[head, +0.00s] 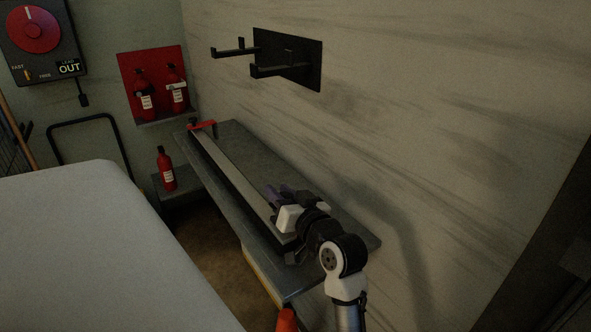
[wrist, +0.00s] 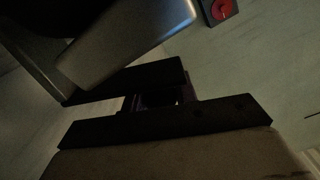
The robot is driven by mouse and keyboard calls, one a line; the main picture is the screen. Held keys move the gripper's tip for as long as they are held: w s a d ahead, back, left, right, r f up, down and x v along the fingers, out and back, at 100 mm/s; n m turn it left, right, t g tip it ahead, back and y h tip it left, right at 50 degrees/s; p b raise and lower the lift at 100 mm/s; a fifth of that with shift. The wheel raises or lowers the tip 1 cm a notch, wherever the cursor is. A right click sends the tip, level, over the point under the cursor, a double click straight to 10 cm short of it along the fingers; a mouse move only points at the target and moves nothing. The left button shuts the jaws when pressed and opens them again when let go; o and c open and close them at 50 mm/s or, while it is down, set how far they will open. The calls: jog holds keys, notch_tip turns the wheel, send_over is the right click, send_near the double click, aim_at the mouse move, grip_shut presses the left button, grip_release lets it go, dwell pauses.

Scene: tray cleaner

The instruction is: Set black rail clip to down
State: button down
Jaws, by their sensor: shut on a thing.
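A long metal rail (head: 232,178) lies along the grey bench against the wall. A red clip (head: 203,125) sits at its far end. My gripper (head: 278,194) is at the rail's near end, and its wrist hides much of that end in the head view. My gripper (wrist: 157,101) is shut on the dark clip. The picture is dark, so the clip's exact tilt is hard to tell.
The grey bench (head: 330,232) has bare surface right of the rail. A black wall bracket (head: 290,60) juts out above it. A red extinguisher (head: 165,169) stands beyond the bench's left side. A large pale surface (head: 75,245) fills the lower left.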

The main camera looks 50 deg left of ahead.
jog(key=shift+s+a+f+n+b, duration=0.1)
jog(key=shift+s+f+n+b, duration=0.25)
jog(key=shift+s+n, duration=0.2)
jog(key=shift+s+f, duration=0.25)
jog(key=shift+s, duration=0.25)
jog(key=shift+s+a+b, duration=0.1)
jog(key=shift+b, duration=0.2)
jog(key=c, duration=1.1)
grip_release()
